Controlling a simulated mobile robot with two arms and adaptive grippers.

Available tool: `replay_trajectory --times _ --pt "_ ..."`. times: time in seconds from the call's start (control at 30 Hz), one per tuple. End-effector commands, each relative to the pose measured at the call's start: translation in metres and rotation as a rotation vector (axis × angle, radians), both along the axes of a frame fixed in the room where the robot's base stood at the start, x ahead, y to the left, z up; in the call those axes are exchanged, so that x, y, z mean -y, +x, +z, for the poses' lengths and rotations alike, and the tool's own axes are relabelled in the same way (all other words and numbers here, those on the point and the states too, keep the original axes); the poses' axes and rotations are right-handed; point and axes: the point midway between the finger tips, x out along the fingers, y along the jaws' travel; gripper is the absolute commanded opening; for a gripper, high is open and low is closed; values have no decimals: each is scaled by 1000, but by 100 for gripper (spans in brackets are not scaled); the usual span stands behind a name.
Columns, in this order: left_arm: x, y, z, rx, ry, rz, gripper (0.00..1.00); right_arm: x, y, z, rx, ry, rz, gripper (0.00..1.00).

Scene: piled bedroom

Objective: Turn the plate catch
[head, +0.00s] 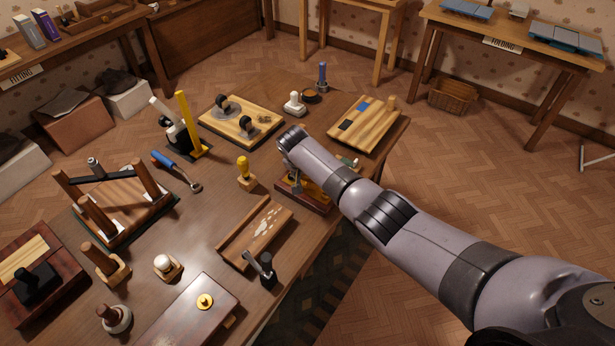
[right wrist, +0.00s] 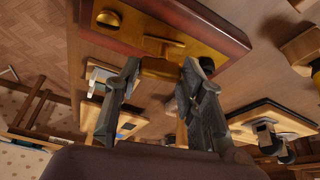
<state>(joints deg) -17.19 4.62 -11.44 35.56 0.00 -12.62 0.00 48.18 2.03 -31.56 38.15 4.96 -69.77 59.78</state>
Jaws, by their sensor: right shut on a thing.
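The plate catch is a brass fitting on a dark red wooden board (head: 305,202) near the table's right edge. In the right wrist view the board (right wrist: 225,32) spans the top, with a brass plate, a round brass knob (right wrist: 109,18) and a brass turn piece (right wrist: 160,46). My right gripper (head: 294,182) is down at the board, largely hidden by its own arm in the head view. Its two dark fingers (right wrist: 162,70) are shut on the brass catch's lower part, one finger on each side. My left gripper is out of view.
A yellow-handled stamp (head: 245,172) and a wooden tray (head: 254,236) stand close to the board. A striped board (head: 365,122), a white-based piece (head: 294,104) and a board with black knobs (head: 240,120) lie beyond. Open floor lies right of the table.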

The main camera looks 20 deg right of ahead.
Motion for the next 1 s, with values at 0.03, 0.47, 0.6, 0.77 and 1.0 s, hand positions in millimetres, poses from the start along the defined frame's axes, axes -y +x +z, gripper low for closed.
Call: replay_trajectory --times 0.03,0.47,0.6,0.77,1.0 --pt "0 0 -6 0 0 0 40 -1 1 -3 0 1 -34 9" --pt "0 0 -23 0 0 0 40 -1 1 -1 1 1 -240 9" --pt "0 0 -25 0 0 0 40 -1 2 0 2 0 -261 9" --pt "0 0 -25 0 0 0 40 -1 2 0 2 0 -269 9" --pt "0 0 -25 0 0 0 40 -1 2 1 2 1 -269 9"
